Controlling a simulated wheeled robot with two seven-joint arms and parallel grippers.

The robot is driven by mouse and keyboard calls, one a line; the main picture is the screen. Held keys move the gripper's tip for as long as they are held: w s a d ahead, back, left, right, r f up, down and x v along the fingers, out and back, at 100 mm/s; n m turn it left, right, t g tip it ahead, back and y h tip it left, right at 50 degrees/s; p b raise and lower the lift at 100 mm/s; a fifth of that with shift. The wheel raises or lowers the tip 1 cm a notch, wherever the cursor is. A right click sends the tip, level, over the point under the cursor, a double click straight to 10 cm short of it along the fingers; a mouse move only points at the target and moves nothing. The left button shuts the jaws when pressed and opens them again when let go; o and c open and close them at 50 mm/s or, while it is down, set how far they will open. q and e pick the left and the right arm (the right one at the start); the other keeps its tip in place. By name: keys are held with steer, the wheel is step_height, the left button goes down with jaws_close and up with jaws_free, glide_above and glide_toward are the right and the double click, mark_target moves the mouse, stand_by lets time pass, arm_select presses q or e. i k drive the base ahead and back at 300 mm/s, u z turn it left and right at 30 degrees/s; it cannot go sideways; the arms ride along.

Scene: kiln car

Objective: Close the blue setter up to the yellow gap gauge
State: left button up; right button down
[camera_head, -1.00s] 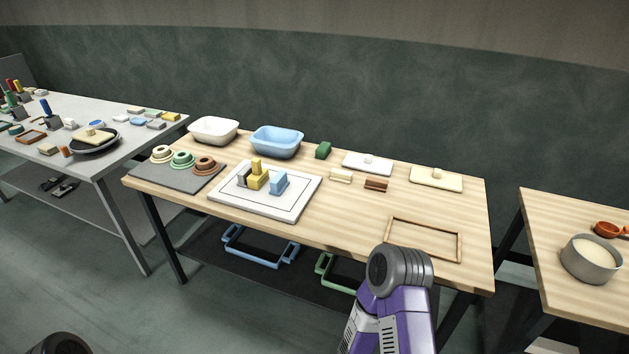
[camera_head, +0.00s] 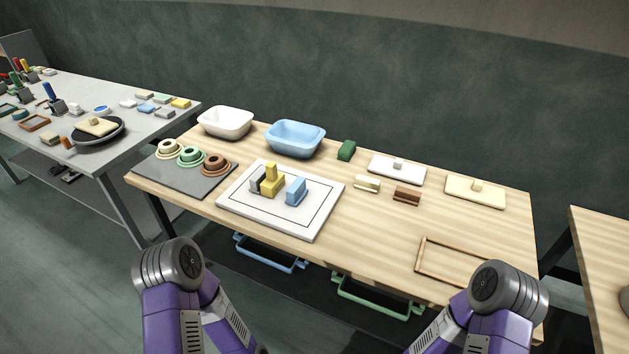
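The blue setter (camera_head: 296,192) is a small light-blue block on the white board (camera_head: 310,229) at the middle-left of the wooden table. The yellow gap gauge (camera_head: 271,181), a stepped block with an upright post, stands to its left on the same board. A strip of white board shows between the two, so they look apart. A dark grey block (camera_head: 256,182) stands close against the gauge's left side. Both of my purple arms show at the bottom of the view, well short of the board. Neither gripper's fingers are in view.
Behind the board stand a white basin (camera_head: 226,121) and a blue basin (camera_head: 296,138). A grey mat (camera_head: 184,181) with several ring-shaped pieces lies to its left. A wooden frame (camera_head: 457,280) lies front right. Bare tabletop lies between board and frame.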

mark_target(296, 193)
steer(key=u, duration=0.45)
steer(key=i, duration=0.55)
steer(key=u, duration=0.55)
